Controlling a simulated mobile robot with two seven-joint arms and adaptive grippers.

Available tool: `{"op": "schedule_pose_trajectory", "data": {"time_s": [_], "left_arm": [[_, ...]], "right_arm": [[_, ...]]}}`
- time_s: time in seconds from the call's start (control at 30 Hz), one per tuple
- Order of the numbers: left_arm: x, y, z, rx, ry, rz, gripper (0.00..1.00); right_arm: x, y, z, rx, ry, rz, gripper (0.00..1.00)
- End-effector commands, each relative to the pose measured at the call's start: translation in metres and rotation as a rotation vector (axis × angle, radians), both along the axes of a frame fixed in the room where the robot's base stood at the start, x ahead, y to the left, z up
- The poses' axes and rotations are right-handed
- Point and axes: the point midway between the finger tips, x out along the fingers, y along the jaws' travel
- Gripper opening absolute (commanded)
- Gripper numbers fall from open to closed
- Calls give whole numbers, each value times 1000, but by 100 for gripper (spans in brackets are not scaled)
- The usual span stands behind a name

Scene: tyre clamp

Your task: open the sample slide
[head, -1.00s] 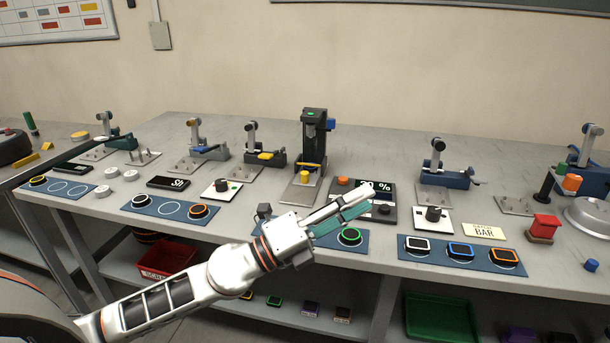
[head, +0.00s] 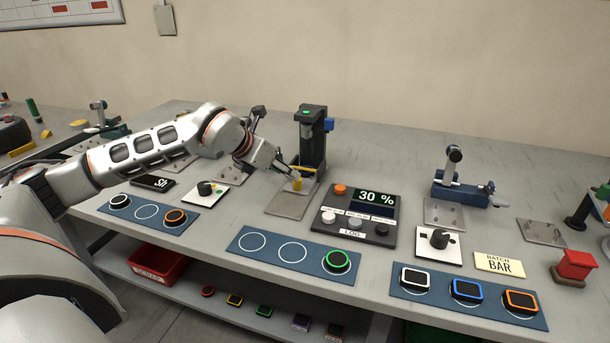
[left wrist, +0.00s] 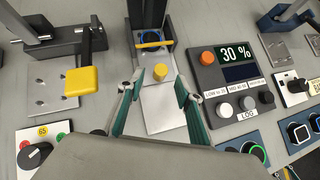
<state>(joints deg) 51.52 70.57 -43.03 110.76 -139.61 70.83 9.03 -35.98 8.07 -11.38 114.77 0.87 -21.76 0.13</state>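The sample slide is a flat grey plate (head: 290,204) with a yellow knob (head: 296,184), at the foot of a black tower station (head: 312,142). In the left wrist view the knob (left wrist: 160,71) stands upright near the tower end of the plate (left wrist: 166,121). A blue ring (left wrist: 151,40) lies behind the knob, at the foot of the tower. My left gripper (left wrist: 161,88) is open, with one teal-padded finger on each side of the knob and visible gaps to it. In the head view the left gripper (head: 290,175) partly covers the slide. My right gripper is not in view.
A console (head: 351,216) reading 30 % with several buttons stands just right of the slide. A lever clamp with a yellow pad (left wrist: 80,81) is to its left. A dial plate (head: 206,193) and a blue mat with rings (head: 292,251) lie nearer the front edge.

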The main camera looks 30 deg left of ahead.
Motion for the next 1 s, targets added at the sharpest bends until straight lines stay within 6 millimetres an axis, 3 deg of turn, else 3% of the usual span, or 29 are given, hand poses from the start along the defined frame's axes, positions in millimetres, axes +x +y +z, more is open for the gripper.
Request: {"op": "schedule_pose_trajectory", "data": {"time_s": [0.2, 0.4, 0.87, 1.0], "left_arm": [[22, -5, -24, -5, 2, -2, 35], [41, -8, -43, -4, 1, -3, 35], [51, -10, -52, -2, -1, -4, 35], [51, -10, -52, -2, -1, -4, 0]], "right_arm": [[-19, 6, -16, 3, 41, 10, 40], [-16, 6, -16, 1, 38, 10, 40], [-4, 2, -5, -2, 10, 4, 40], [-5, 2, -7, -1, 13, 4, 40]]}}
